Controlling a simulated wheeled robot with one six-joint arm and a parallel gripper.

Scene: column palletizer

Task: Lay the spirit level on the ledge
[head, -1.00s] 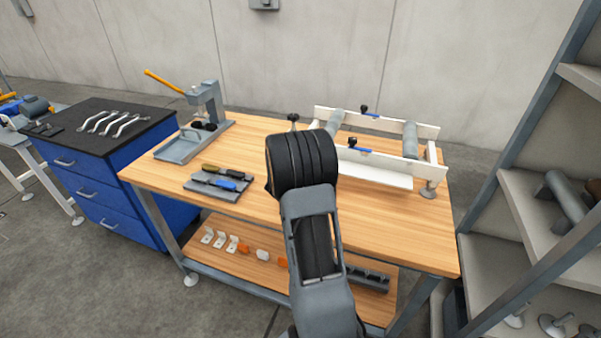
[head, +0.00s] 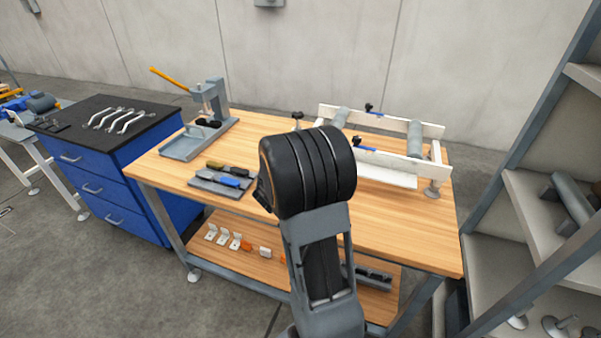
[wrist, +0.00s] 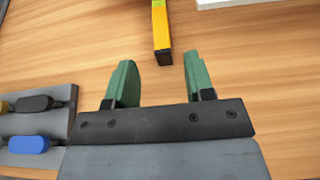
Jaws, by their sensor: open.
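A yellow bar with a black end, which looks like the spirit level (wrist: 160,28), lies on the wooden bench top at the top of the wrist view. My gripper (wrist: 160,75) has two green fingers, open and empty. The bar's near end is just beyond the fingertips, roughly in line with the gap between them. In the head view my black wrist hides the fingers and the bar. A white ledge (head: 388,175) runs along the front of the white roller frame on the bench. A white edge (wrist: 235,3), possibly this ledge, shows at top right in the wrist view.
A grey tray (head: 218,187) with dark- and blue-handled tools sits left of my gripper. A press with a yellow lever (head: 211,98) stands at the bench's back left. Grey shelving (head: 535,195) rises at the right. The bench's front middle is clear.

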